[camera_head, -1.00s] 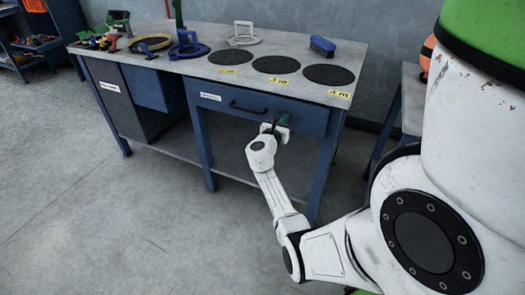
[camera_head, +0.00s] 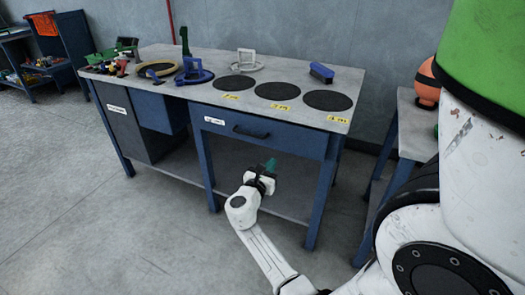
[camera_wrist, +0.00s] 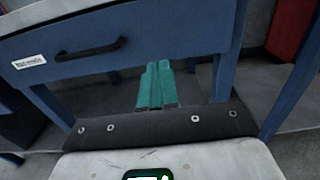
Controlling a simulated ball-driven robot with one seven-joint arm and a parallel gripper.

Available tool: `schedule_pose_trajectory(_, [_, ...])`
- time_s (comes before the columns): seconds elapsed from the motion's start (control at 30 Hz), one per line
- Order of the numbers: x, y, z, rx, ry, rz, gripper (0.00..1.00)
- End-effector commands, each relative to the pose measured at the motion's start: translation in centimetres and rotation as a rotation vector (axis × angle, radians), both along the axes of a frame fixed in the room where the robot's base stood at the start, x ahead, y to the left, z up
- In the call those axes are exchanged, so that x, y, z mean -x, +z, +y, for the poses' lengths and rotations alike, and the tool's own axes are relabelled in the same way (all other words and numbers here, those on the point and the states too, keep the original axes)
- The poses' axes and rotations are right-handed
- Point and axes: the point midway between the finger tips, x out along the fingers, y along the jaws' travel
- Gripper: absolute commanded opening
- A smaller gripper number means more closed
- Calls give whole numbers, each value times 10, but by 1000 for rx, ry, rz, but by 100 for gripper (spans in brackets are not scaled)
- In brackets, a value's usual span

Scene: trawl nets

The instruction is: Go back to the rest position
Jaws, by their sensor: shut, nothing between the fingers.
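My gripper (camera_head: 268,168) is at the end of my white arm, in front of the workbench (camera_head: 266,136) and below the level of its drawer. Its green fingers are together and hold nothing. In the wrist view the closed fingers (camera_wrist: 156,86) point toward the open space under the blue drawer (camera_wrist: 120,40). The drawer looks shut, and its black handle (camera_wrist: 90,49) is apart from the fingers, above and to the left of them.
On the benchtop are three black discs (camera_head: 277,91), a blue brush-like block (camera_head: 321,72), a grey-white holder (camera_head: 247,60) and a blue clamp-like tool (camera_head: 193,71). An orange object (camera_head: 427,84) stands on a side table at right. The floor (camera_head: 70,190) at left is clear.

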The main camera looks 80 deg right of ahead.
Motion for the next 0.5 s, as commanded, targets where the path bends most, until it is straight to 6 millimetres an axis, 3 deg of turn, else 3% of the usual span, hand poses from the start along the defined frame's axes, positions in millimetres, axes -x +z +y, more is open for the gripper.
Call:
schedule_pose_trajectory(0.33, [-1,3,6,-2,-2,-32,0])
schedule_pose_trajectory(0.5, [2,10,40,-47,-26,-330,0])
